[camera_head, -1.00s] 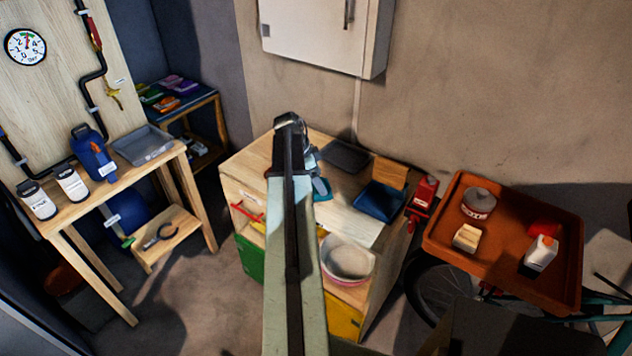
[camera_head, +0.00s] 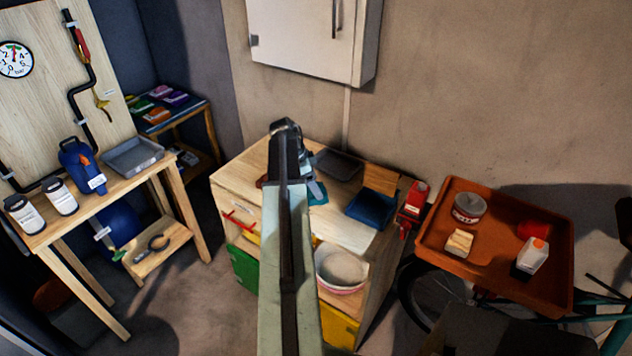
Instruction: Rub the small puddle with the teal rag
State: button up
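The teal rag (camera_head: 318,193) shows as a small patch on the wooden workbench top (camera_head: 243,176), just right of my arm. Most of it is hidden behind the arm. My gripper (camera_head: 314,186) is at the rag, largely covered by my own arm. I cannot tell whether its fingers are open or shut, or whether they hold the rag. I cannot make out the small puddle; part of the bench top is hidden behind my arm.
On the bench are a dark tray (camera_head: 338,164), a blue bin (camera_head: 371,208) and a wooden block (camera_head: 381,179). A white bowl (camera_head: 342,268) sits below. A red vise (camera_head: 413,206) and an orange tray (camera_head: 490,263) stand right, a side table (camera_head: 118,188) left.

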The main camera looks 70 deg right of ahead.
jog(key=shift+w+a, duration=0.4)
jog(key=shift+a, duration=1.25)
jog(key=shift+w+a, duration=0.35)
jog(key=shift+a, duration=1.35)
jog(key=shift+w+a, duration=0.4)
jog(key=shift+a, duration=1.25)
jog(key=shift+d, duration=0.1)
jog(key=shift+r, duration=0.1)
notch_tip(320, 180, up, 6)
jog(key=p, duration=0.6)
notch_tip(320, 180, up, 3)
jog(key=p, duration=0.3)
